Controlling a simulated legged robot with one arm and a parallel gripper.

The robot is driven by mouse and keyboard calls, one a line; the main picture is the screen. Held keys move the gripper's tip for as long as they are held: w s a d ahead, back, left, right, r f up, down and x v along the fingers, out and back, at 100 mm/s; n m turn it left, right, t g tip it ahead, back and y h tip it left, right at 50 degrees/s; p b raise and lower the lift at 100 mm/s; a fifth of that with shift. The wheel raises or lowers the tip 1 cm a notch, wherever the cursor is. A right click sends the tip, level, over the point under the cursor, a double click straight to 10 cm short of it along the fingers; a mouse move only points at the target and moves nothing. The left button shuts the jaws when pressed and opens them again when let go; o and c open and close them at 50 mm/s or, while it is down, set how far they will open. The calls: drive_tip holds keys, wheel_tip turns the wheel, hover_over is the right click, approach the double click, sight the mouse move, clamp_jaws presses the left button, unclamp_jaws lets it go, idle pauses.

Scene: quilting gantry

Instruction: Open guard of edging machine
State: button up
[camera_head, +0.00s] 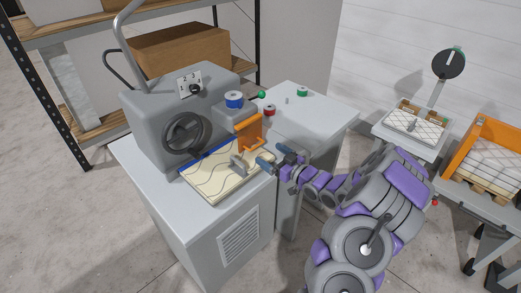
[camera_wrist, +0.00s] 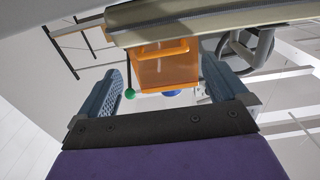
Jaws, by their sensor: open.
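The grey edging machine (camera_head: 150,115) stands on a cabinet, with a dark handwheel (camera_head: 183,132) on its front. Its orange guard (camera_head: 249,130) is on the right side, above a quilted panel (camera_head: 215,183). My gripper (camera_head: 266,158) is open just in front of the guard, near the panel's right edge. In the wrist view the guard (camera_wrist: 165,68) appears between the two blue fingers, with no visible grip on it. A green-knobbed lever (camera_wrist: 130,94) hangs beside it there. Whether the fingers touch the guard cannot be told.
Blue (camera_head: 233,99), red (camera_head: 269,110) and green (camera_head: 302,91) spools stand around the machine and side table (camera_head: 325,113). An orange crate (camera_head: 485,150) and a small table are at right.

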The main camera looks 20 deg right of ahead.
sight(260, 155)
drive_tip(key=shift+b+x, duration=0.5)
drive_tip(key=shift+x, duration=2.45)
drive_tip(key=shift+c, duration=0.3)
